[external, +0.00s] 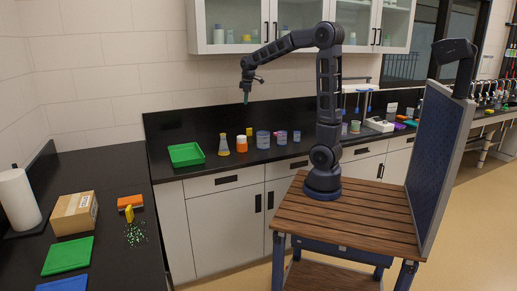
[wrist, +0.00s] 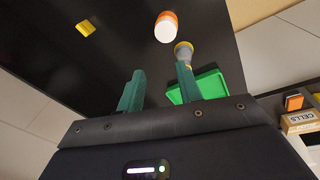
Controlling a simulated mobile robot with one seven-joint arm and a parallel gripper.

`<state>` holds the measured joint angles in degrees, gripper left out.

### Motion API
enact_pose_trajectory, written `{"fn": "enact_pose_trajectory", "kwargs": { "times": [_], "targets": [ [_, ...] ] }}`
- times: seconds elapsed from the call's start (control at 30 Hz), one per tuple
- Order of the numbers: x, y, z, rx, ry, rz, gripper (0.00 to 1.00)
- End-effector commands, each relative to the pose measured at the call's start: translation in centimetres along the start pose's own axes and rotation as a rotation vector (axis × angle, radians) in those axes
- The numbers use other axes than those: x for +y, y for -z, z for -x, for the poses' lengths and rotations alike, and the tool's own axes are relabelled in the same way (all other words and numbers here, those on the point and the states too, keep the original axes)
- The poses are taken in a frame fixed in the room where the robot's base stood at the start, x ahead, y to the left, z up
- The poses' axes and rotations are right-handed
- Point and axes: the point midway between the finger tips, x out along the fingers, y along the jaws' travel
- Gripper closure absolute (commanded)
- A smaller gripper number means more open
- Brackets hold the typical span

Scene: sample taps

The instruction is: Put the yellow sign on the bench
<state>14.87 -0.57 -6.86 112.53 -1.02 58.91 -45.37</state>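A small yellow block-like piece (external: 249,131) sits at the back of the black bench, behind the jars; a yellow piece also shows in the wrist view (wrist: 85,27), on the dark bench top. Another yellow piece (external: 129,213) stands on the left bench beside an orange item. I cannot tell which one is the sign, as any marking is too small to read. My gripper (external: 246,97) hangs in the air above the bench, over the flask and orange jar area. In the wrist view its two green fingers (wrist: 160,69) are apart with nothing between them.
A green tray (external: 186,154), a flask (external: 224,146), an orange-and-white jar (external: 241,145) and several blue-labelled containers (external: 263,140) line the bench. The left bench (external: 105,262) holds a cardboard box (external: 74,213), a green tray (external: 68,255) and scattered green-white bits (external: 136,234).

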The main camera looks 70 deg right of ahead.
Motion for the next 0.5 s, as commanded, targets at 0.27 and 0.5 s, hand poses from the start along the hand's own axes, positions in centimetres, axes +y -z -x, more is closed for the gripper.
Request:
{"fn": "enact_pose_trajectory", "kwargs": {
  "times": [0.27, 0.5],
  "targets": [
    [-9.2, -2.8, 3.7, 0.076, -0.011, -0.108, 0.64],
    [-16.5, -6.2, 5.2, 0.138, -0.011, -0.202, 0.64]
  ]
}}
